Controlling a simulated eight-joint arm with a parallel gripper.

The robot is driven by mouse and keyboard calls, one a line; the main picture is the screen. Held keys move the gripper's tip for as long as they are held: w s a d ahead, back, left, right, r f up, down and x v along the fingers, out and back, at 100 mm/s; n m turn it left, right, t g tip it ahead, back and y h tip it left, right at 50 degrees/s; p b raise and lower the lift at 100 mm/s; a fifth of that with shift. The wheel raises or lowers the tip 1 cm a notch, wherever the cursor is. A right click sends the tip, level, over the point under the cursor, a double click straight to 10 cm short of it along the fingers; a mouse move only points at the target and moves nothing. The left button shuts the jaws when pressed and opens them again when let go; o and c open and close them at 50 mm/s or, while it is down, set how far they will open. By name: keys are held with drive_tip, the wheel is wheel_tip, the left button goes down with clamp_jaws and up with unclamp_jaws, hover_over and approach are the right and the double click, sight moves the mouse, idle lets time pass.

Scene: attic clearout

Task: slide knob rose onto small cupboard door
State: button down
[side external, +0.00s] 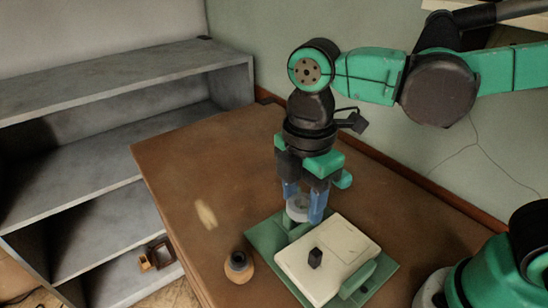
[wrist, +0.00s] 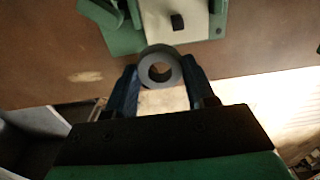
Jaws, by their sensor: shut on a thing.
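The knob rose (wrist: 146,75) is a grey ring with a round hole. My gripper (side external: 303,212) is shut on it, with a blue finger on either side; the ring also shows between them in the side view (side external: 297,210). The small cupboard door (side external: 325,279) is a cream panel lying on a green base, with a short dark square peg (side external: 315,257) standing up from it. The held rose is above the far left edge of the door, off to the side of the peg. In the wrist view the peg (wrist: 178,22) shows beyond the ring, clear of its hole.
The green base (side external: 265,238) rests on a brown table (side external: 190,170). A small tan, rounded piece with a dark top (side external: 238,263) stands left of the base. A grey shelf unit (side external: 120,85) is at the left, with small brown items (side external: 158,253) low on it. The table's back left is clear.

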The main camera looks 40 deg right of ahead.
sight(316, 252)
drive_tip(key=shift+s+d+f, duration=0.15)
drive_tip(key=shift+s+d, duration=0.15)
drive_tip(key=shift+s, duration=0.4)
drive_tip(key=shift+s+d+f, duration=0.1)
drive_tip(key=shift+s+d, duration=0.2)
drive_tip(key=shift+s, duration=0.4)
drive_tip(key=shift+f, duration=2.9)
drive_tip(key=shift+f, duration=2.25)
drive_tip(key=shift+c, duration=1.1)
unclamp_jaws()
drive_tip(key=shift+r, duration=2.8)
